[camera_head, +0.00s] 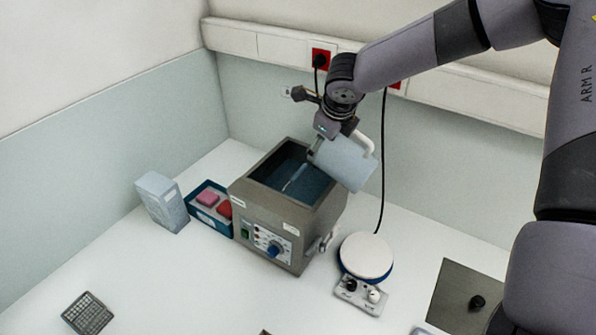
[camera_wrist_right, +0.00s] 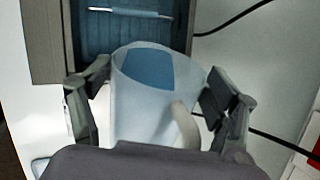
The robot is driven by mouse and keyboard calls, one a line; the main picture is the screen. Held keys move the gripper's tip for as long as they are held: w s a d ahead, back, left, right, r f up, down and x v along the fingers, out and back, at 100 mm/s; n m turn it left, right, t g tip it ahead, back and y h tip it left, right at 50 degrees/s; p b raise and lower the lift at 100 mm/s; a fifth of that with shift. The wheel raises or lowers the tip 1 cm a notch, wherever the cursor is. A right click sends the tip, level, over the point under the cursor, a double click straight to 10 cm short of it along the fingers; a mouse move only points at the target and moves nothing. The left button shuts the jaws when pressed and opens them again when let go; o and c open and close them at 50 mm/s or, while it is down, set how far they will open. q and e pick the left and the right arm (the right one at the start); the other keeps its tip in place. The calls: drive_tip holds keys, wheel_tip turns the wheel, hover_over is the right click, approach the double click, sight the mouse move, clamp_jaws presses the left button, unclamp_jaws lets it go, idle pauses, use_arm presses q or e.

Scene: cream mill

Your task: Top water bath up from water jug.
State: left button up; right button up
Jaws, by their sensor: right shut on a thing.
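The water jug (camera_head: 345,164) is pale and translucent with a white handle. My right gripper (camera_head: 322,150) is shut on it and holds it tilted at the right rim of the water bath, mouth toward the basin. In the right wrist view the jug (camera_wrist_right: 150,115) is between the fingers of the gripper (camera_wrist_right: 155,98), and blue water (camera_wrist_right: 148,70) shows inside its mouth. The water bath (camera_head: 262,222) is a grey box with an open top and a dark blue interior. A thin pale rod (camera_wrist_right: 130,12) shows in the basin; whether water is flowing is unclear. My left gripper is out of view.
Left of the bath are a blue tray (camera_head: 197,216) with pink and red items and a pale blue box (camera_head: 162,203). A white-topped round plate device (camera_head: 366,257) stands right of the bath. A black cable (camera_head: 381,170) hangs behind. A dark rack (camera_head: 87,314) lies front left.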

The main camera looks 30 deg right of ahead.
sight(338, 141)
drive_tip(key=t+y+b, duration=0.1)
drive_tip(key=t+b, duration=0.1)
drive_tip(key=b, duration=0.2)
drive_tip(key=s+r+m+t+y+b, duration=0.1)
drive_tip(key=t+b, duration=0.2)
drive_tip(key=b, duration=0.1)
drive_tip(key=r+t+b, duration=0.1)
drive_tip(key=t+b, duration=0.1)
drive_tip(key=b, duration=0.2)
drive_tip(key=shift+s+d+y+b, duration=0.35)
drive_tip(key=shift+y+b, duration=0.05)
drive_tip(key=t+b, duration=0.1)
drive_tip(key=b, duration=0.3)
drive_tip(key=r+m+t+y+b, duration=0.1)
drive_tip(key=t+b, duration=0.1)
drive_tip(key=b, duration=0.2)
drive_tip(key=s+r+t+b, duration=0.1)
drive_tip(key=t+b, duration=0.1)
drive_tip(key=b, duration=0.2)
drive_tip(key=shift+d+m, duration=0.25)
drive_tip(key=shift+m, duration=0.15)
drive_tip(key=shift+r+t+y+b, duration=0.15)
drive_tip(key=shift+t+y+b, duration=0.15)
drive_tip(key=shift+t+b, duration=0.15)
drive_tip(key=shift+r, duration=0.25)
